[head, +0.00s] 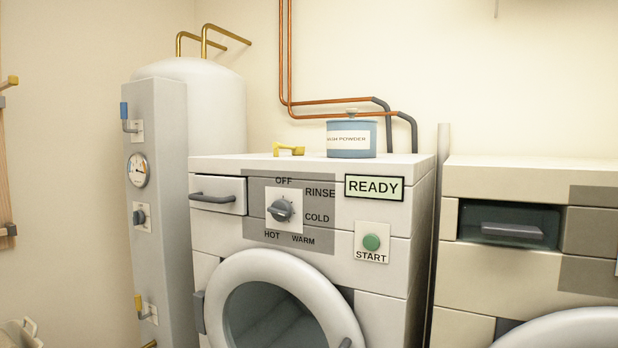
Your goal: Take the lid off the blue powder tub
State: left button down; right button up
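The blue powder tub (351,147) stands upright on top of the washing machine (215,166), towards its right side. A white label across its front reads partly as powder. Its lid (352,120) sits on top, with a small grey-tan knob (351,112) in the middle. Neither of my grippers is in this view, so I cannot see whether they are open or shut.
A yellow scoop-like piece (289,150) lies left of the tub. Copper pipes (283,60) with dark ends run along the wall behind. A tall boiler (172,170) stands at left, a second machine (535,185) at right. The machine top between scoop and tub is clear.

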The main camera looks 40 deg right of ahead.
aim_at(350, 112)
jog(key=z, duration=1.3)
jog(key=i+j, duration=0.15)
jog(key=i+j+z, duration=0.1)
jog(key=j, duration=0.2)
